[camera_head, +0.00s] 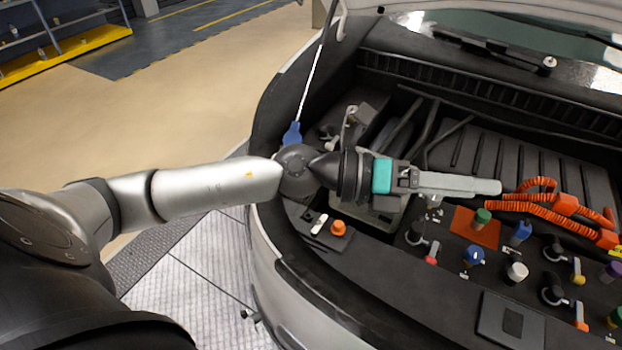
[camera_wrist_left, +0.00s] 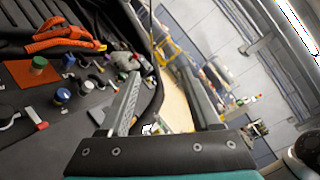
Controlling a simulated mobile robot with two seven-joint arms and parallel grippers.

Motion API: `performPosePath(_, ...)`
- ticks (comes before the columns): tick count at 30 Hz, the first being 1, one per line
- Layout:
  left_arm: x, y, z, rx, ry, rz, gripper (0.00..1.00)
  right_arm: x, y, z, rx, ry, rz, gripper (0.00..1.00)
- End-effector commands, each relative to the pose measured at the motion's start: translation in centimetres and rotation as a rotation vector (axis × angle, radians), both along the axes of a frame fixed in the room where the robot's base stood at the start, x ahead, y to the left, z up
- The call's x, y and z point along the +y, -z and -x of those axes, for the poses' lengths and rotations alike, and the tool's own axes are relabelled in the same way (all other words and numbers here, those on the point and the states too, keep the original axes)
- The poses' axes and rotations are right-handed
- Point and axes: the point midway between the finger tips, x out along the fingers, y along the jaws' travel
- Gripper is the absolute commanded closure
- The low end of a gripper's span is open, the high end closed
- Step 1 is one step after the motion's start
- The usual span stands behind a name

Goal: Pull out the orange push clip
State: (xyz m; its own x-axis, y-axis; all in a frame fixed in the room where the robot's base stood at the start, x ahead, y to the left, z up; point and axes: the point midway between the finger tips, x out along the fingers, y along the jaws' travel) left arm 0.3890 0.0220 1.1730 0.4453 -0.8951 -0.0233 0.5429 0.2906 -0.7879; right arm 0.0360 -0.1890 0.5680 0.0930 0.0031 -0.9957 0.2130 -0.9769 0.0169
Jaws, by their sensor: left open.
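The orange push clip (camera_head: 338,228) is a small orange cap on the dark panel at the near left edge of the engine bay, beside a white tag (camera_head: 319,224). I cannot make the clip out in the left wrist view. My left gripper (camera_head: 496,187) reaches over the bay from the left, its fingers pointing right, beyond and above the clip. In the left wrist view the two fingers (camera_wrist_left: 160,74) stand apart with nothing between them. My right gripper is in neither view.
Orange corrugated hoses (camera_head: 540,205) lie at the right of the bay. Several coloured caps and levers, among them a green cap (camera_head: 482,216) and a blue cap (camera_head: 474,255), stand on the front panel. A prop rod (camera_head: 309,82) rises at the bay's left side.

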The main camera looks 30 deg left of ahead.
Motion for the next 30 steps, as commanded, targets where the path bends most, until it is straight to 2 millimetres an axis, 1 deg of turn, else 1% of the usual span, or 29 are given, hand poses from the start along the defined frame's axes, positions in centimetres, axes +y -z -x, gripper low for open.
performPosePath(1,0.9,1.6,0.1,-0.040,0.045,-0.140,0.36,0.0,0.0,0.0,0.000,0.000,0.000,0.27)
performPosePath(2,1.4,2.7,0.2,-0.055,0.073,-0.222,0.36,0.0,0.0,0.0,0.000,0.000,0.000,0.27)
performPosePath(3,2.4,4.1,0.3,-0.074,0.106,-0.331,0.36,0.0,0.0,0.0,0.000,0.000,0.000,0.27)
performPosePath(5,4.6,6.2,0.3,-0.091,0.148,-0.499,0.36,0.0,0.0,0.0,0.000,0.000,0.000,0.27)
performPosePath(6,6.4,7.5,0.2,-0.096,0.169,-0.609,0.36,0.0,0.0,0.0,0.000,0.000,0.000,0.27)
performPosePath(8,9.3,9.1,-0.1,-0.093,0.192,-0.765,0.36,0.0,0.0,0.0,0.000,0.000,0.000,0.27)
performPosePath(9,11.4,10.0,-0.2,-0.085,0.204,-0.862,0.36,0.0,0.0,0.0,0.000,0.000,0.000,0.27)
performPosePath(11,14.5,11.0,-0.4,-0.066,0.214,-0.992,0.36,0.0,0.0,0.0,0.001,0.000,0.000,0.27)
performPosePath(12,16.4,11.4,-0.5,-0.052,0.216,-1.067,0.36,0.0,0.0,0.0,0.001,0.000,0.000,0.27)
performPosePath(15,20.2,11.9,-0.5,-0.016,0.219,-1.207,0.36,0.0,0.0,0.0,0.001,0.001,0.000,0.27)
performPosePath(16,21.1,12.0,-0.5,-0.007,0.217,-1.237,0.36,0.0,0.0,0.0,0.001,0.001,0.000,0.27)
performPosePath(18,22.4,12.1,-0.4,0.010,0.217,-1.284,0.36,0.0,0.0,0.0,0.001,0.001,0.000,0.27)
performPosePath(21,23.2,12.4,-0.5,0.021,0.216,-1.314,0.36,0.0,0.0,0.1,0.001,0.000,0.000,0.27)
performPosePath(23,23.2,12.9,-0.6,0.024,0.217,-1.318,0.36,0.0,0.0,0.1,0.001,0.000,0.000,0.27)
performPosePath(26,22.8,14.1,-0.9,0.026,0.219,-1.316,0.36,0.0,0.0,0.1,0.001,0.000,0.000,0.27)
performPosePath(30,22.1,16.6,-1.6,0.026,0.219,-1.315,0.36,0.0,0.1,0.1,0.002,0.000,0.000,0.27)
